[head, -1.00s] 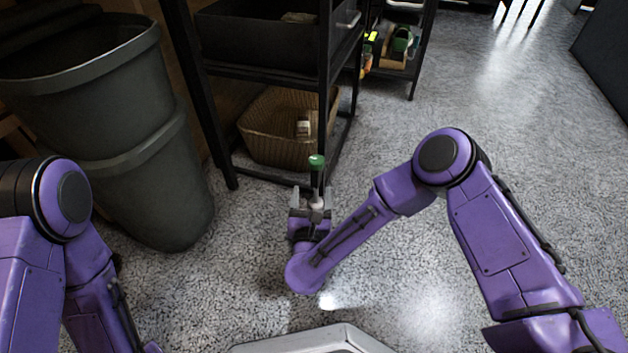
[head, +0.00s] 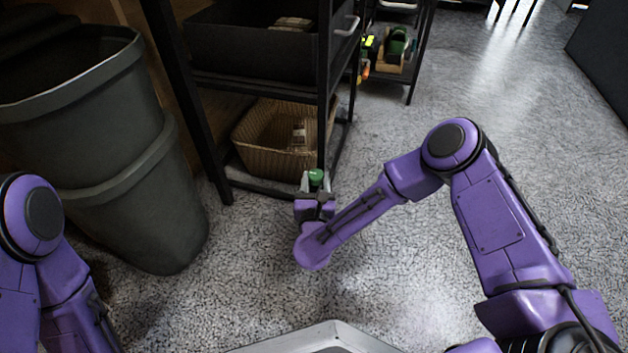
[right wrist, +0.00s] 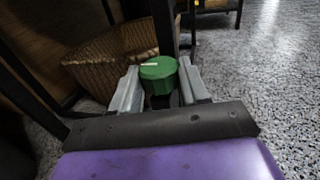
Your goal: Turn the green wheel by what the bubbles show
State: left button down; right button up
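The green wheel (head: 315,177) is a small round knob with a pale mark on its top. It stands beside the lower front of the black rack. In the right wrist view, the wheel (right wrist: 160,72) sits between the two grey fingers of my right gripper (right wrist: 160,85). The fingers are apart, one on each side of it; I cannot tell whether they touch it. In the head view, my right gripper (head: 315,187) is right at the wheel. What is under the wheel is mostly hidden. I see no bubbles. My left gripper is out of view.
The black rack (head: 258,77) rises close behind the wheel, with a wicker basket (head: 270,150) on its low shelf. Large grey bins (head: 140,215) stand at the left. Another dark shelf unit (head: 410,88) stands farther back. Speckled floor is clear at the right.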

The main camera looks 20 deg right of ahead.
jog(key=c, duration=0.4)
pick_arm(q)
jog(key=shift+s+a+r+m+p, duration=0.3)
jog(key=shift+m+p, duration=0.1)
jog(key=shift+p, duration=0.25)
pick_arm(e)
jog(key=shift+d+r+n+y, duration=0.2)
jog(key=shift+d+n+y, duration=0.1)
jog(key=shift+n+y, duration=0.3)
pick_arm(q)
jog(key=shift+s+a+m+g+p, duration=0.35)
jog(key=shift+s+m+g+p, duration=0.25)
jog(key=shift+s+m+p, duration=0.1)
pick_arm(e)
jog(key=n+t+y, duration=0.1)
jog(key=n+y, duration=0.1)
jog(key=y, duration=0.2)
jog(key=shift+d, duration=0.15)
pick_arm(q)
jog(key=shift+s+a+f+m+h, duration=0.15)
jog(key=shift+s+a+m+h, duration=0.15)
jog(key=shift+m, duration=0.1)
pick_arm(e)
jog(key=shift+f+n+y, duration=0.2)
jog(key=shift+n+y, duration=1)
jog(key=shift+y, duration=0.5)
jog(key=o, duration=1.1)
jog(key=shift+s, duration=0.1)
